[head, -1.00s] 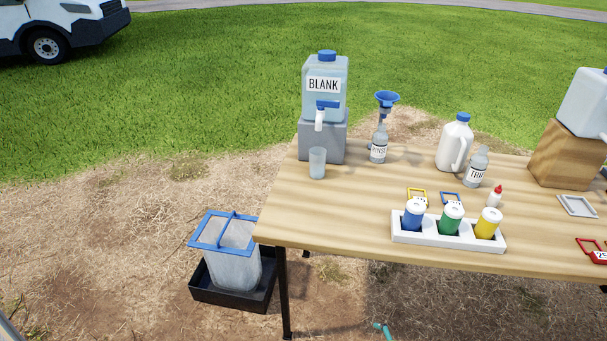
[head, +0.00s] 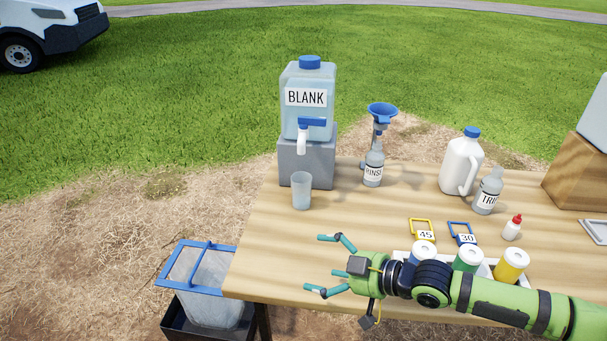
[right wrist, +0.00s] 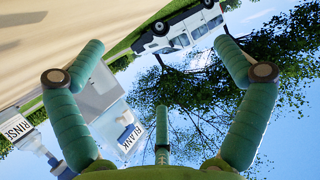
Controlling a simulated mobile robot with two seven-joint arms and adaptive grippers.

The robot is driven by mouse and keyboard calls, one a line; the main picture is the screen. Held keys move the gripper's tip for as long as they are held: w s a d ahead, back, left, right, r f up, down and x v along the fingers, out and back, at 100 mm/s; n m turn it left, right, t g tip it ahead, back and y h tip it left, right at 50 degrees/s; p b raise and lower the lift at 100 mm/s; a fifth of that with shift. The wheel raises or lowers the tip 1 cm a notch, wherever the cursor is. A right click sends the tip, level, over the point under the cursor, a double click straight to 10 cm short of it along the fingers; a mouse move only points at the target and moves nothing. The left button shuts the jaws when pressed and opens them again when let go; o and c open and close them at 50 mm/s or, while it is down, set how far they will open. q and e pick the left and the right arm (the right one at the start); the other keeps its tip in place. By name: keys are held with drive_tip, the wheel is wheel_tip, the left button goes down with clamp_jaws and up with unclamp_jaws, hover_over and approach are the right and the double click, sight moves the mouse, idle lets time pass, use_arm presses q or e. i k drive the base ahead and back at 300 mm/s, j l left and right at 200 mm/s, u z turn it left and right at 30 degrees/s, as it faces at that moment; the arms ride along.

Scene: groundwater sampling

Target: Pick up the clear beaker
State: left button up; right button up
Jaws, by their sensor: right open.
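The clear beaker (head: 301,191) stands upright on the wooden table, in front of the grey block and below the spigot of the BLANK jug (head: 307,98). My right gripper (head: 328,264) is open and empty over the table's front left part, nearer to me than the beaker and a little to its right, its fingers pointing left. In the right wrist view the open fingers (right wrist: 162,72) have nothing between them, and I cannot make out the beaker there. My left gripper does not show.
RINSE bottle (head: 373,165) and blue funnel (head: 382,112) stand right of the jug. A white jug (head: 462,160) stands farther right.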

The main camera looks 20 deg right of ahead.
sight(301, 181)
drive_tip(key=i+l, duration=0.2)
drive_tip(key=i, duration=0.2)
drive_tip(key=i+l, duration=0.2)
drive_tip(key=i, duration=0.25)
